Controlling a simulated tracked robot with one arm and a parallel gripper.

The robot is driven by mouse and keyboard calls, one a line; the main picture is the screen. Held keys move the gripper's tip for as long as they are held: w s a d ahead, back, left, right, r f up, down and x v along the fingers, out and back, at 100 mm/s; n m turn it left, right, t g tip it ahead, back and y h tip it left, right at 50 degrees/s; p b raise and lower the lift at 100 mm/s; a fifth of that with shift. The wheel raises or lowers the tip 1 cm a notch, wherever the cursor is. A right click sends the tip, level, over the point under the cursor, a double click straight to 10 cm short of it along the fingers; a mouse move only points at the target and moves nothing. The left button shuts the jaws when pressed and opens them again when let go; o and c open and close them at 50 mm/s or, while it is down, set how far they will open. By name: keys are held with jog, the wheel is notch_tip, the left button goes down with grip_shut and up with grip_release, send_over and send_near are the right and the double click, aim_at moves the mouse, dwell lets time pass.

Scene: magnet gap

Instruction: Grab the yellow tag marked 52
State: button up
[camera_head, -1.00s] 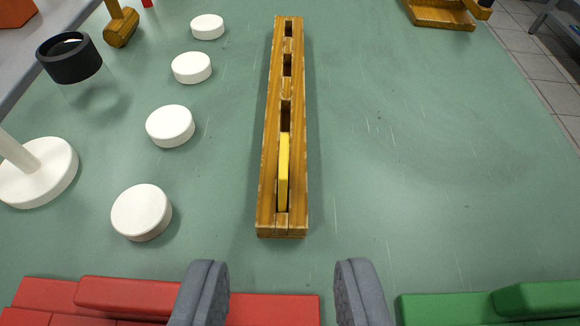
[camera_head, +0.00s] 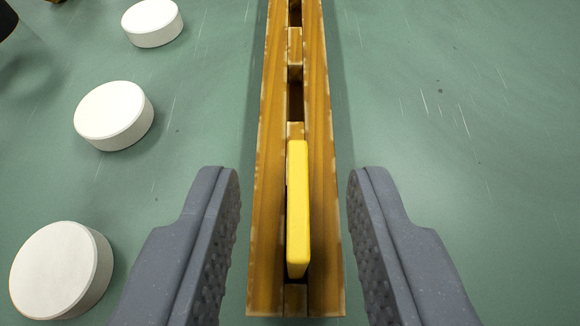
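The yellow tag (camera_head: 299,212) stands upright on edge in the nearest slot of a long wooden rack (camera_head: 265,215). Its top edge faces me, and no number shows on it from here. My gripper (camera_head: 294,190) is open, with one grey finger on each side of the rack. The tag lies between the fingers, and there is clear space between each finger and the rack. The fingers touch neither the tag nor the rack in this view. The lower part of the tag is hidden in the slot.
Several white discs lie on the green table on the left, including a near one (camera_head: 60,268) and a middle one (camera_head: 113,115). A dark object shows partly at the upper left corner. The rack's farther slots look empty. The table right of the rack is clear.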

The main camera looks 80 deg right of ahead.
aim_at(293, 166)
jog(key=shift+x, duration=1.9)
grip_shut()
